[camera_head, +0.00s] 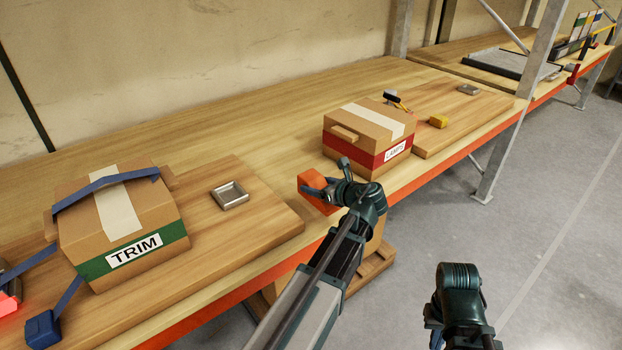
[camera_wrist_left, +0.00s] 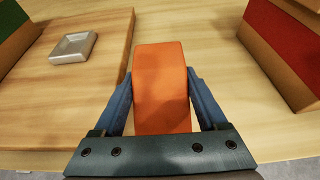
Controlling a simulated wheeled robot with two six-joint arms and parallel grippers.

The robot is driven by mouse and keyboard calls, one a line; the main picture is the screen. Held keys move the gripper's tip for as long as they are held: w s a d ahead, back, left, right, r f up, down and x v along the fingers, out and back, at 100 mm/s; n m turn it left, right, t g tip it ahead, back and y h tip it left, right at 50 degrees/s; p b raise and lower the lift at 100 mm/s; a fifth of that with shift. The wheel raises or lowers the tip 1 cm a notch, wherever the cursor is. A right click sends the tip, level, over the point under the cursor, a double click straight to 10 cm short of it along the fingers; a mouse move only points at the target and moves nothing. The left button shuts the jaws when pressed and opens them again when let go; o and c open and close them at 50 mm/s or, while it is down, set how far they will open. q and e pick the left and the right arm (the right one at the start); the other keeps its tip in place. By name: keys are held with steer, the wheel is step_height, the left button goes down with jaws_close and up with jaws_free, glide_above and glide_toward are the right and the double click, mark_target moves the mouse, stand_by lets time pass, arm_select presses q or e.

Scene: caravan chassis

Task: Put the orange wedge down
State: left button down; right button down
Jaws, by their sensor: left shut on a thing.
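The orange wedge (camera_wrist_left: 161,90) is between the two blue fingers of my left gripper (camera_wrist_left: 162,95), which is shut on it. In the head view the orange wedge (camera_head: 318,187) shows at the end of my left arm, at the front edge of the wooden shelf between the two boxes. My left gripper (camera_head: 328,183) is partly hidden there by its own wrist. I cannot tell whether the wedge touches the shelf.
The TRIM box (camera_head: 118,222) with a green band and a small metal tray (camera_head: 229,195) stand on a raised board at left. A red-banded box (camera_head: 370,137) stands at right. The shelf (camera_head: 285,150) between is bare.

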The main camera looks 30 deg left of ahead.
arm_select(q)
steer(key=w+a, duration=0.5)
steer(key=a, duration=0.1)
steer(key=shift+w+a+f+b, duration=0.25)
steer(key=shift+w+f+b, duration=0.1)
steer(key=shift+w+f, duration=0.05)
step_height(320, 180, down, 4)
steer(key=b, duration=0.3)
steer(key=shift+r, duration=0.2)
steer(key=shift+f+b, duration=0.1)
steer(key=shift+b, duration=0.3)
jaws_free()
